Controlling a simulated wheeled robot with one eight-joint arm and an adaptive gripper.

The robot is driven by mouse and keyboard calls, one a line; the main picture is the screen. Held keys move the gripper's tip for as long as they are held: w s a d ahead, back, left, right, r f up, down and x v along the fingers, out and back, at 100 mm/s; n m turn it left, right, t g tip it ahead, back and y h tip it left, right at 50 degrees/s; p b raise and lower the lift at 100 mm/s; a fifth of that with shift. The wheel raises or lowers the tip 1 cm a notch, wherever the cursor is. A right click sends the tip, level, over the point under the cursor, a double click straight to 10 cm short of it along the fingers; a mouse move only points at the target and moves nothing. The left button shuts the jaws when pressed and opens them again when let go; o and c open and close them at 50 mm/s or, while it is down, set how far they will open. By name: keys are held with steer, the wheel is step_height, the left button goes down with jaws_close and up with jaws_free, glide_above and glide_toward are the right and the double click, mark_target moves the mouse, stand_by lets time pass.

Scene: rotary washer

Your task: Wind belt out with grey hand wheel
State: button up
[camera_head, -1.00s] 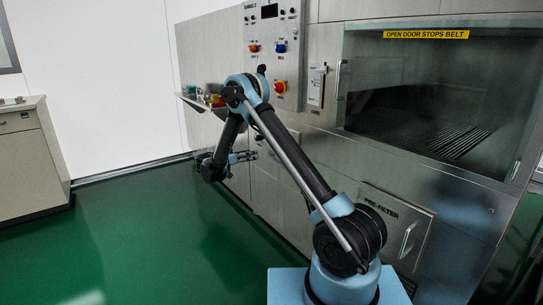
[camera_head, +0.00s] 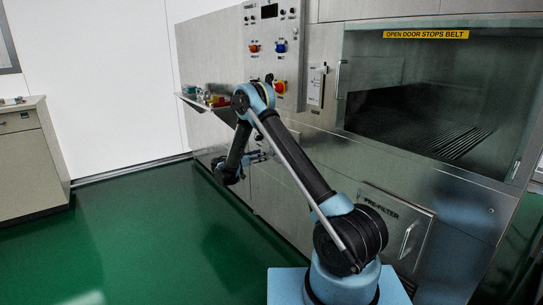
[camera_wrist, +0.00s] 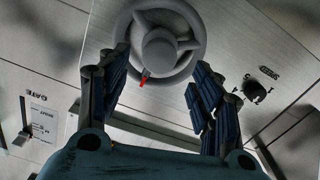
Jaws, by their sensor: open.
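The grey hand wheel (camera_wrist: 182,18) shows at the top of the wrist view, cut off by the upper edge. It has a rim, spokes and a round hub, with a small red mark (camera_wrist: 142,83) by its lower left rim. My gripper (camera_wrist: 158,85) is open, its two dark fingers apart below the wheel, one on each side. I cannot tell whether a finger touches the rim. In the head view my gripper (camera_head: 262,154) is low beside the steel front, and the wheel cannot be made out there.
A small black knob (camera_wrist: 257,92) sits on the panel right of the wheel, and a labelled plate (camera_wrist: 42,118) is at left. In the head view, the washer's steel front (camera_head: 215,60) holds a shelf (camera_head: 200,104) with small items. Green floor (camera_head: 140,230) is clear at left.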

steer(key=x, duration=0.7)
steer(key=shift+w, duration=0.1)
